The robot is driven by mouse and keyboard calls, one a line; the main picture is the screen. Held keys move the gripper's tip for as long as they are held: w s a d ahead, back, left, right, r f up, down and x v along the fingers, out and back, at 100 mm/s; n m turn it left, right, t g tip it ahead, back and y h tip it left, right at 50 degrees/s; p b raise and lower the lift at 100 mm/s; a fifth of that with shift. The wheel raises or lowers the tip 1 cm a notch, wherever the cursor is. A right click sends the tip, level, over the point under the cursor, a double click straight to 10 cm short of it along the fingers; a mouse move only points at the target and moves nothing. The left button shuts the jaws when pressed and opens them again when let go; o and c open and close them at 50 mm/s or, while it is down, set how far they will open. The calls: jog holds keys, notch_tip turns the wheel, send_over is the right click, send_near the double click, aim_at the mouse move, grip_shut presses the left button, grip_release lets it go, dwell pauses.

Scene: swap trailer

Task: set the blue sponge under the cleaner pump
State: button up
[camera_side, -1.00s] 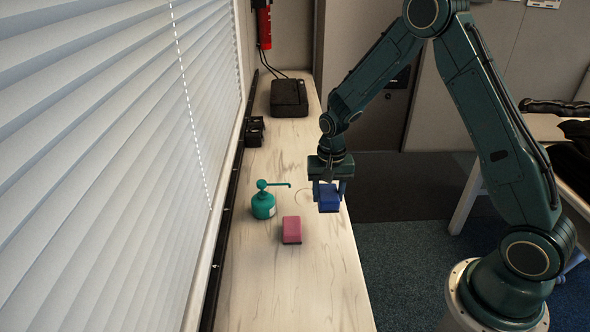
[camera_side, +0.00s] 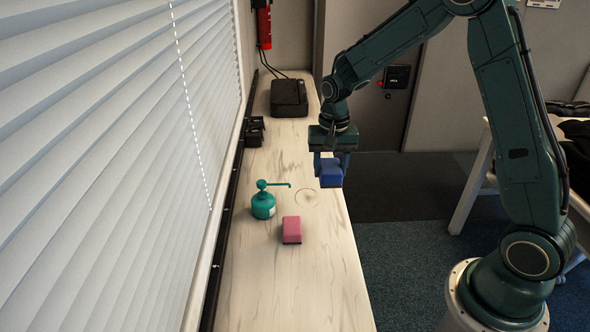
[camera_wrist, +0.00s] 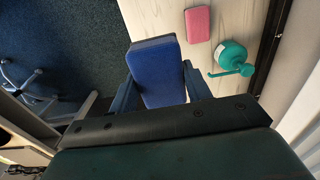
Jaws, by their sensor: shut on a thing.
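The blue sponge (camera_side: 331,173) is held in my gripper (camera_side: 331,168) above the right edge of the counter. In the wrist view the blue sponge (camera_wrist: 158,72) sits between the two fingers of my gripper (camera_wrist: 158,85). The teal cleaner pump (camera_side: 263,204) stands upright on the counter, left of and below the sponge in the side view. Its thin spout points right, towards a faint ring mark on the counter. The pump also shows in the wrist view (camera_wrist: 232,55), at the upper right.
A pink sponge (camera_side: 291,230) lies on the counter (camera_side: 310,290) in front of the pump. A black box (camera_side: 289,97) and small black items (camera_side: 254,132) are farther back. Window blinds (camera_side: 110,150) border the left side. The counter's near end is clear.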

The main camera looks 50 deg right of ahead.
jog(key=shift+a+f, duration=0.1)
jog(key=s+a+f+n, duration=0.2)
jog(key=a+f+n, duration=0.3)
jog(key=n, duration=0.4)
jog(key=shift+a+f, duration=0.35)
jog(key=shift+a, duration=0.3)
jog(key=shift+s+a, duration=0.1)
jog(key=shift+s, duration=0.05)
jog(key=s+a+f, duration=0.2)
jog(key=a+f, duration=0.1)
jog(key=a, duration=0.2)
jog(key=s+a+f, duration=0.3)
jog(key=a, duration=0.2)
jog(key=s+a+f, duration=0.2)
jog(key=a+f, duration=0.1)
jog(key=a, duration=0.2)
jog(key=shift+s+a+f, duration=0.2)
jog(key=shift+a+f, duration=0.1)
jog(key=shift+f, duration=0.05)
jog(key=shift+w+d, duration=0.1)
jog(key=w+d, duration=1.9)
jog(key=shift+w+d, duration=0.4)
